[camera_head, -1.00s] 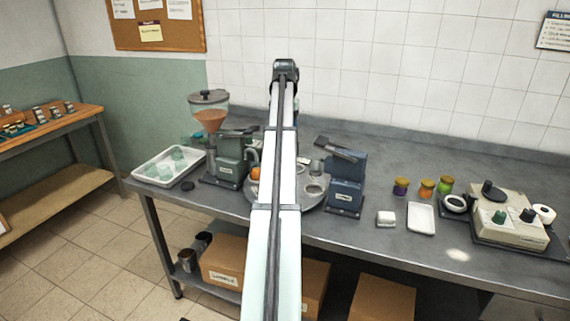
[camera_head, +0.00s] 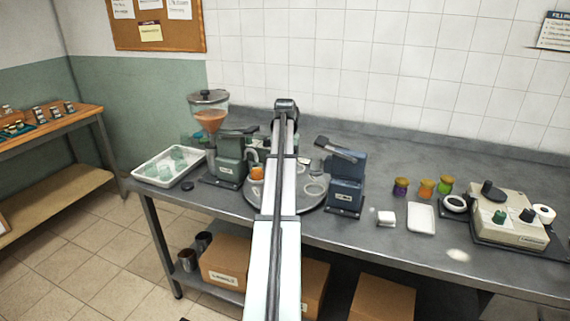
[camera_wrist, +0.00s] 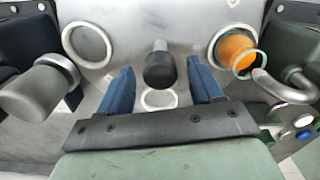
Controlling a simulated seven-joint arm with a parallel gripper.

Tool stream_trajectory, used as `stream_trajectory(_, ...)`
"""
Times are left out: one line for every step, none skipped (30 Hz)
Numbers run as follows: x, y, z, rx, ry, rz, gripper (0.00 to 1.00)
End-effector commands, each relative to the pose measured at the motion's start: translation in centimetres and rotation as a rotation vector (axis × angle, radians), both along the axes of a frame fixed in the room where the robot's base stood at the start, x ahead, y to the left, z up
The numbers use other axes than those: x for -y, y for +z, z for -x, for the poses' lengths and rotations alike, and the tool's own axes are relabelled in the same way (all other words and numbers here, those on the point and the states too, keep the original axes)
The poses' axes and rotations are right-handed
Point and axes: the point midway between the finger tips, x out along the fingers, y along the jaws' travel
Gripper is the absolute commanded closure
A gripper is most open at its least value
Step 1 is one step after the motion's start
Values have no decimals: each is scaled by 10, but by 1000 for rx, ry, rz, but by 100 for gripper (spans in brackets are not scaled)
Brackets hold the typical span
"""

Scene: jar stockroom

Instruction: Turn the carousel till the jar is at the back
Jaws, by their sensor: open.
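The carousel is a round grey plate (camera_head: 313,198) on the bench, partly hidden by my arm in the head view. Its metal surface (camera_wrist: 130,32) fills the top of the wrist view, with several pale rings on it. The orange jar (camera_head: 257,173) is at the carousel's left side in the head view. In the wrist view the jar (camera_wrist: 236,50) sits in a ring at the upper right. My gripper (camera_wrist: 160,72) is open, its blue fingers on either side of a dark-tipped knob (camera_wrist: 160,66). I cannot tell whether they touch it. The head view hides my gripper.
A green-grey machine (camera_head: 230,160) stands close left of the carousel, a blue one (camera_head: 346,180) close right. A hopper (camera_head: 209,112) and white tray (camera_head: 168,168) are further left. Small jars (camera_head: 426,188), a white dish (camera_head: 421,218) and a control box (camera_head: 508,218) stand right.

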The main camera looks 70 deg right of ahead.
Motion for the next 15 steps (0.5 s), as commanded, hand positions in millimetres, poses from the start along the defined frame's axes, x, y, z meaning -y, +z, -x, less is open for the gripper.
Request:
stream_trajectory(0, -4, 0, 0, 0, -1, 35)
stream_trajectory(0, -5, 0, 0, 0, -1, 35)
stream_trajectory(0, -6, 0, 0, 0, -1, 35)
stream_trajectory(0, -7, 0, 0, 0, -1, 35)
stream_trajectory(0, -7, 0, 0, 0, -1, 35)
stream_trajectory(0, -8, 0, 0, 0, -1, 35)
stream_trajectory(0, -8, 0, 0, 0, -1, 35)
stream_trajectory(0, -8, 0, 0, 0, 0, 35)
stream_trajectory(0, -8, 0, 0, 0, 0, 35)
stream_trajectory(0, -8, 0, 0, 0, 0, 35)
stream_trajectory(0, -8, 0, 0, 0, 0, 35)
stream_trajectory(0, -8, 0, 0, 0, 0, 35)
stream_trajectory(0, -8, 0, 0, 0, 0, 36)
stream_trajectory(0, -7, 0, 0, 0, 0, 39)
stream_trajectory(0, -7, 0, 0, 0, 0, 43)
